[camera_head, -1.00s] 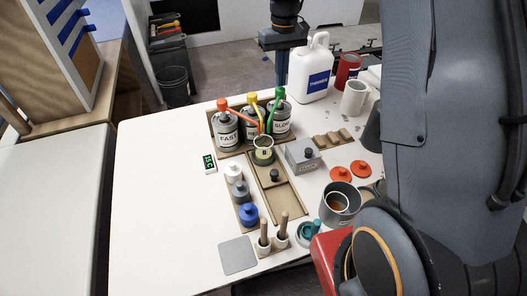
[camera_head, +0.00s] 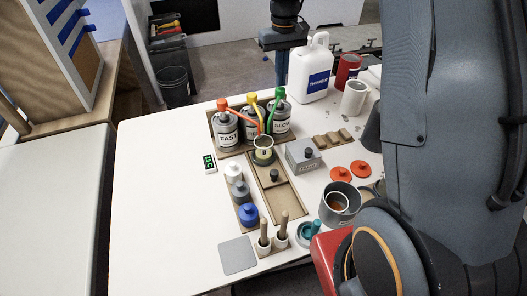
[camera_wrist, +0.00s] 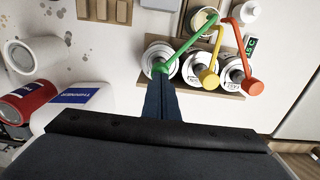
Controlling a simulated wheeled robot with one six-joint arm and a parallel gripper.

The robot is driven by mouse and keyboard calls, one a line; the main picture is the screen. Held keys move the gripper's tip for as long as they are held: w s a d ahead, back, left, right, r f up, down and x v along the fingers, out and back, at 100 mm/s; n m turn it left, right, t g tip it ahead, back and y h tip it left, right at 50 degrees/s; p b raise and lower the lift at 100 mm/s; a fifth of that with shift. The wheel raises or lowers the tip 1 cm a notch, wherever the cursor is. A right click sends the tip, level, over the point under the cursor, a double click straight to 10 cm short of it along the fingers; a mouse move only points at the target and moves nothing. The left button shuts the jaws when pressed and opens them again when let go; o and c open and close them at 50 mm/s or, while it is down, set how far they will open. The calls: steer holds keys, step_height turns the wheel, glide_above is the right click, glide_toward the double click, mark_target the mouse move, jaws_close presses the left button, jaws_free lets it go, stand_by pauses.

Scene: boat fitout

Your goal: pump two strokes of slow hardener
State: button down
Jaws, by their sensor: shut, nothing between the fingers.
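Three cans stand in a wooden rack: FAST (camera_head: 227,135) with a red-orange pump, a middle one with a yellow pump (camera_head: 252,98), and SLOW (camera_head: 282,125) with a green pump (camera_head: 279,93). The long spouts converge over a small cup (camera_head: 263,156), also seen in the wrist view (camera_wrist: 203,22). My gripper (camera_head: 281,84) is shut and empty, pointing down on the green pump head. In the wrist view my fingertips (camera_wrist: 161,76) meet the green head (camera_wrist: 160,68) and partly hide it; contact looks likely.
A white THINNER jug (camera_head: 313,70) stands close right of my gripper. The table's left side is clear.

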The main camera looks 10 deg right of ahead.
mark_target(280, 89)
steer(key=shift+f, duration=0.15)
steer(key=shift+f+b, duration=0.6)
steer(key=shift+f, duration=1.2)
steer(key=shift+r, duration=0.2)
steer(key=shift+r+p, duration=1.45)
steer(key=shift+r, duration=0.3)
steer(key=shift+f, duration=0.2)
